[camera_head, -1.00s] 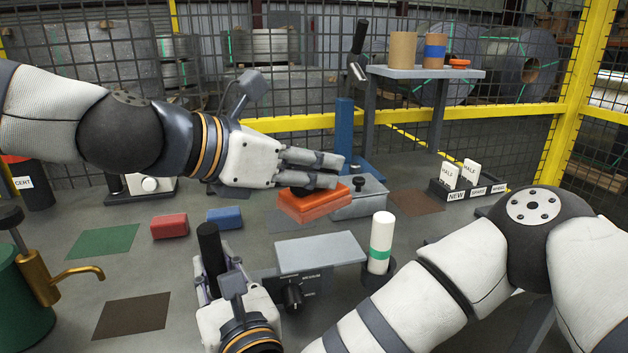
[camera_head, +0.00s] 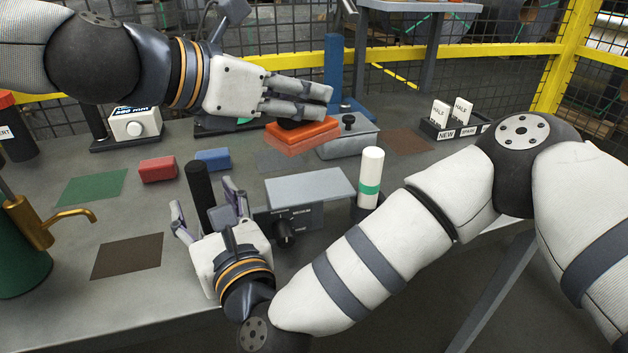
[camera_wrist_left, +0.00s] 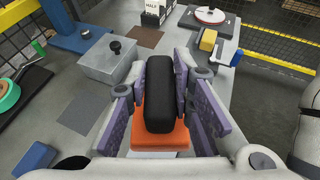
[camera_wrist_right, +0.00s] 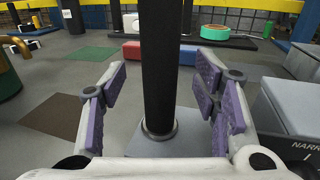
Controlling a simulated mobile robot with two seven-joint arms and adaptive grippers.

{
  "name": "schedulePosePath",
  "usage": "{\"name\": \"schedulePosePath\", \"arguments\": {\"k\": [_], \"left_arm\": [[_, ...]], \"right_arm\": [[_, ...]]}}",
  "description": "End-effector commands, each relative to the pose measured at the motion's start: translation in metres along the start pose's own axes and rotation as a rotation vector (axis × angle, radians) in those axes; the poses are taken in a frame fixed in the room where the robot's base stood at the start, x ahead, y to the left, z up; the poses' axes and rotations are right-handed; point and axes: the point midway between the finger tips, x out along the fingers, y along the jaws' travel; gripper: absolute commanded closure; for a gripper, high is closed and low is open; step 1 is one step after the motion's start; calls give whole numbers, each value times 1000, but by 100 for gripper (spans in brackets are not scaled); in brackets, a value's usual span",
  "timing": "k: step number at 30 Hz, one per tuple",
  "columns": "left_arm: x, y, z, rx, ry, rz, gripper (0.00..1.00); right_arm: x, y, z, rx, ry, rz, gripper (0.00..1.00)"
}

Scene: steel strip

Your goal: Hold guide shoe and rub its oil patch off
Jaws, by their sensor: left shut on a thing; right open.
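My left gripper (camera_head: 322,103) is shut on the black grip (camera_wrist_left: 158,95) of an orange block (camera_head: 302,134), in front of a grey lidded box (camera_head: 348,140). Whether the block is clear of the table is hard to tell. My right gripper (camera_head: 205,198) is open, its fingers on either side of an upright black post (camera_wrist_right: 160,60). In the right wrist view the post rises from a collar on a flat grey base (camera_wrist_right: 160,148), with gaps to the finger pads. I cannot tell surely which part is the guide shoe, and I see no clear oil patch.
A grey-topped unit (camera_head: 310,188) with a knob stands right of the post, beside a white cylinder with a green band (camera_head: 370,175). Red (camera_head: 158,169) and blue (camera_head: 213,159) blocks lie behind. A brass-spouted green can (camera_head: 25,260) stands left. Dark mats lie on open table.

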Motion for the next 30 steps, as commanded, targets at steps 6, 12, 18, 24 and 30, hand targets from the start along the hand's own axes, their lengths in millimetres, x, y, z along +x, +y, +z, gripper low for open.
{"name": "schedulePosePath", "arguments": {"k": [6,12,18,24,30], "left_arm": [[0,0,0,0,-1,0,100],[0,0,0,1,-1,0,100],[0,0,0,1,-1,0,100],[0,0,0,1,-1,0,100],[0,0,0,1,-1,0,100]], "right_arm": [[0,0,0,0,-1,0,45],[0,0,1,0,-1,0,40],[0,0,1,0,-1,0,21],[-1,0,0,0,-1,0,21],[-39,0,-1,2,4,3,21]]}}
